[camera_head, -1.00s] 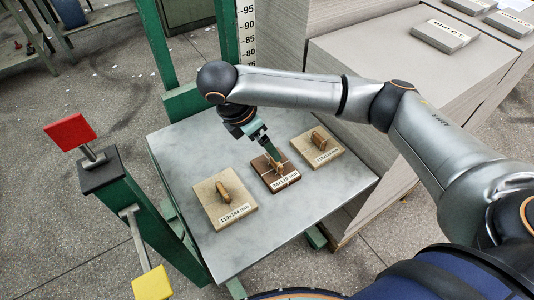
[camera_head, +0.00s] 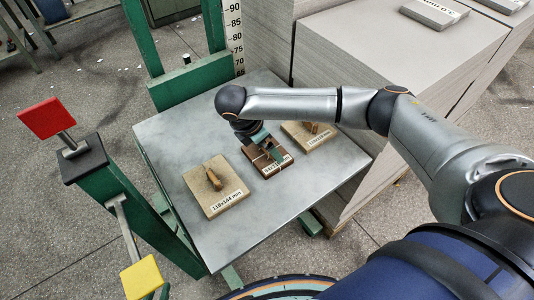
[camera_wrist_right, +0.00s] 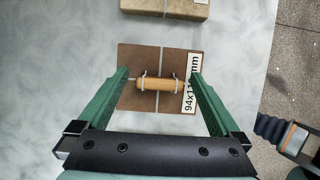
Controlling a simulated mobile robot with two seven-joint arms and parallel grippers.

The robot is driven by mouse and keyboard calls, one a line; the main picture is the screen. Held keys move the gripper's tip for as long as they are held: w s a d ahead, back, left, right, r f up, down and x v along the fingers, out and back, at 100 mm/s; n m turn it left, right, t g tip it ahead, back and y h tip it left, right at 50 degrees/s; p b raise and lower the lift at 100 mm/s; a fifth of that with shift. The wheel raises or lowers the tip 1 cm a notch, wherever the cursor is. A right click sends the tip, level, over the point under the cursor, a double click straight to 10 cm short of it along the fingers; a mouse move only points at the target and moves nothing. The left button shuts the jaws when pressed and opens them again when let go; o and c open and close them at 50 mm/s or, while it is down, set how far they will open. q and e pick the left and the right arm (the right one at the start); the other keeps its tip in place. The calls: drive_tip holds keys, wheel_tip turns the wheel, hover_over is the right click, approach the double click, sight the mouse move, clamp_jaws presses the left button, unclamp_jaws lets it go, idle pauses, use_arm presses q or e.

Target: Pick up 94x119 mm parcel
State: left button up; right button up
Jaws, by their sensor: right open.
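The 94x119 mm parcel (camera_head: 259,165) is a flat brown block with a white label, lying on the grey metal table between two lighter parcels. In the right wrist view the parcel (camera_wrist_right: 140,102) shows a wooden handle (camera_wrist_right: 160,84) tied on by string across its top. My right gripper (camera_head: 272,152) is over this parcel. In the wrist view the open fingers of my right gripper (camera_wrist_right: 158,76) stand one at each end of the handle, apart from it. I cannot tell the exact height of the fingertips. My left gripper is not in view.
A parcel labelled 119x144 mm (camera_head: 230,200) lies to the left and another tan parcel (camera_head: 297,140) to the right. The grey table (camera_head: 165,150) is otherwise clear. A green post with a red plate (camera_head: 47,117) and a yellow plate (camera_head: 143,278) stands at left. A board stack (camera_head: 400,70) stands behind.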

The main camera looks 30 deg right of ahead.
drive_tip(key=shift+c, duration=0.4)
clamp_jaws()
idle(0.4)
